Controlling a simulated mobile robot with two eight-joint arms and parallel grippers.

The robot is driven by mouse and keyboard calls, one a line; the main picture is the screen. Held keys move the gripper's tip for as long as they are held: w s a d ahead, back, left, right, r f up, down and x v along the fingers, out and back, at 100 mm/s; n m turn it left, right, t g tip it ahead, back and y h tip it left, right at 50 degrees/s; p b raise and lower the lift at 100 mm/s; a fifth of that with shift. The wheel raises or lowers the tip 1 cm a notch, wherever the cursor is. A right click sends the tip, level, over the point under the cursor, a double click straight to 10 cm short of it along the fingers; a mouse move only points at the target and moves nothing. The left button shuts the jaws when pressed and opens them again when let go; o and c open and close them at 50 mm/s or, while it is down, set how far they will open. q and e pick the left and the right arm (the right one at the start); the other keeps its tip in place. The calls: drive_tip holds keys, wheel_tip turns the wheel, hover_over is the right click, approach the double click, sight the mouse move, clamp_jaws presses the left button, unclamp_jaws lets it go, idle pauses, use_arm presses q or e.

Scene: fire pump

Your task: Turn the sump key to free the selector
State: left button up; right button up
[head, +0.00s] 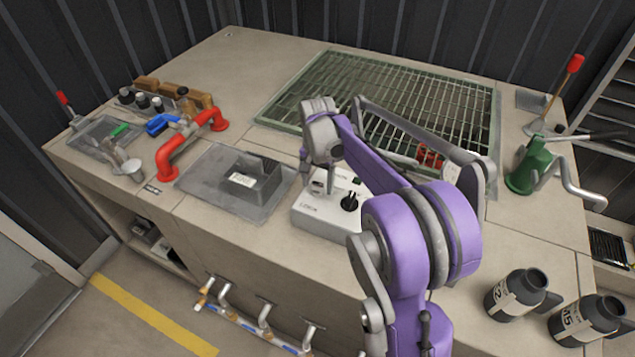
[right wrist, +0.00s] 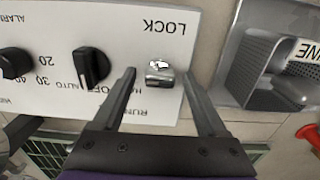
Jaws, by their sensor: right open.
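A white control box (head: 318,222) stands on the bench in front of the grating. In the right wrist view its panel (right wrist: 45,100) appears upside down, with LOCK above a small metal key (right wrist: 159,74). A black selector knob (right wrist: 90,67) with AUTO and OFF markings sits left of the key; it also shows in the head view (head: 350,202). My right gripper (right wrist: 160,75) is open, its two fingers on either side of the key with gaps to it. In the head view my right wrist hides part of the box. My left gripper is not in view.
A grey tray (head: 205,196) with a labelled block lies left of the box. A red pipe handle (head: 190,145) stands farther left. The grating (head: 300,95) lies behind. A green pump (head: 530,165) and black canisters (head: 515,293) are at right.

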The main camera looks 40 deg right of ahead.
clamp_jaws()
idle(0.4)
drive_tip(key=shift+n, duration=0.3)
drive_tip(key=n, duration=0.8)
drive_tip(key=shift+n+b, duration=0.3)
drive_tip(key=shift+n, duration=0.1)
drive_tip(key=n, duration=0.4)
drive_tip(key=shift+n, duration=2.2)
